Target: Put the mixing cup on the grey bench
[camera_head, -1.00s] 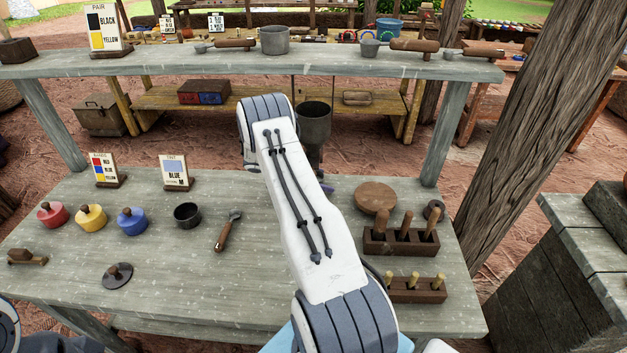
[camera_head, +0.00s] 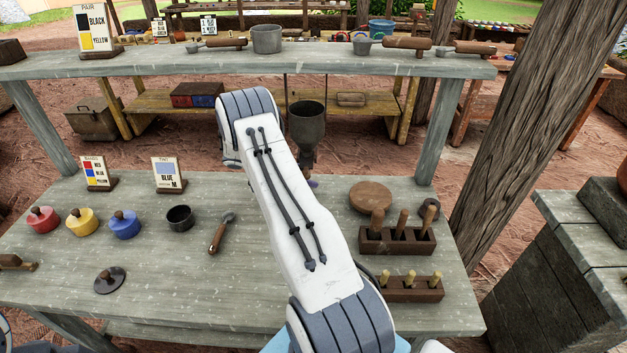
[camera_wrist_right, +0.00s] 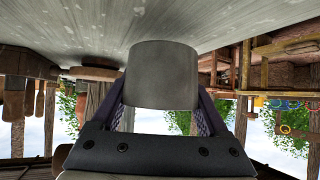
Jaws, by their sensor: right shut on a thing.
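The mixing cup (camera_wrist_right: 162,75) is a plain grey cylinder between the purple fingers of my right gripper (camera_wrist_right: 163,112) in the right wrist view, which is upside down. The gripper is shut on it. The cup overlaps the grey bench top (camera_wrist_right: 60,22) in that view; I cannot tell whether they touch. In the head view my right arm hides the cup, and only a small purple bit of the right gripper (camera_head: 313,183) shows. The weathered grey bench (camera_head: 170,290) stands in front of me. My left gripper is not in view.
Red (camera_head: 42,220), yellow (camera_head: 82,223) and blue (camera_head: 124,225) lidded pots, a dark cup (camera_head: 179,218) and a wood-handled tool (camera_head: 221,233) stand left. Tool blocks (camera_head: 397,240) and a round board (camera_head: 371,197) stand right. A raised shelf (camera_head: 150,62) runs behind.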

